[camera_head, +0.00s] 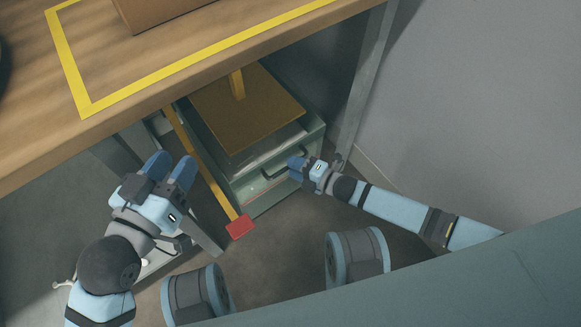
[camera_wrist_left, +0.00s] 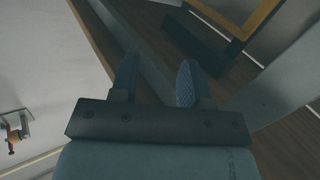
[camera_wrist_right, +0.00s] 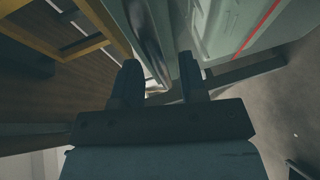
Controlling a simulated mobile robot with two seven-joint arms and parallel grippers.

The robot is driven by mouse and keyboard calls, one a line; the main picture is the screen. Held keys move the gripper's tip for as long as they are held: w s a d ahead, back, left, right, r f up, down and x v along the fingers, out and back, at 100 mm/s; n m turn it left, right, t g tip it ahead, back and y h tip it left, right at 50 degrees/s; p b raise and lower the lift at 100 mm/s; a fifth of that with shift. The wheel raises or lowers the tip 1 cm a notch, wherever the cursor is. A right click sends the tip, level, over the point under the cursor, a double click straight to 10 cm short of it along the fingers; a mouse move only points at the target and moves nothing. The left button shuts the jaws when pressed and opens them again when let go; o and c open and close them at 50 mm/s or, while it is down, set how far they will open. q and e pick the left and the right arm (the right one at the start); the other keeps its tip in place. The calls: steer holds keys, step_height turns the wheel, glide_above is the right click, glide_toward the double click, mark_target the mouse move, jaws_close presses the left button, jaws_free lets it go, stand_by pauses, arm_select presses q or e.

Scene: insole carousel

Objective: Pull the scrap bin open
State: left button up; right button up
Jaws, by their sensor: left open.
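The scrap bin (camera_head: 245,185) is a grey-green box under the workbench, with a dark bar handle (camera_head: 268,175) on its front. Its front also shows in the right wrist view (camera_wrist_right: 215,30), with a red line across it. My right gripper (camera_head: 295,163) is at the handle's right end. In the right wrist view its fingers are apart, and the handle bar (camera_wrist_right: 150,45) runs up ahead of the gap between them. I cannot tell whether they touch it. My left gripper (camera_head: 170,170) is open and empty, left of the bin, near the bench's front edge.
The wooden workbench (camera_head: 40,140) with yellow tape overhangs the bin. A brown board with a yellow post (camera_head: 237,83) is above the bin. A yellow bar with a red pad (camera_head: 240,227) sticks out at its left. A bench leg (camera_head: 360,85) stands at right. Floor in front shows clear.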

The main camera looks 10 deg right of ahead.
arm_select(q)
steer(key=shift+w+a+r+t, duration=0.1)
steer(key=shift+w+t, duration=0.1)
steer(key=shift+t, duration=0.1)
arm_select(e)
steer(key=shift+x, duration=0.95)
steer(key=shift+c, duration=0.2)
jaws_close()
steer(key=shift+s, duration=0.1)
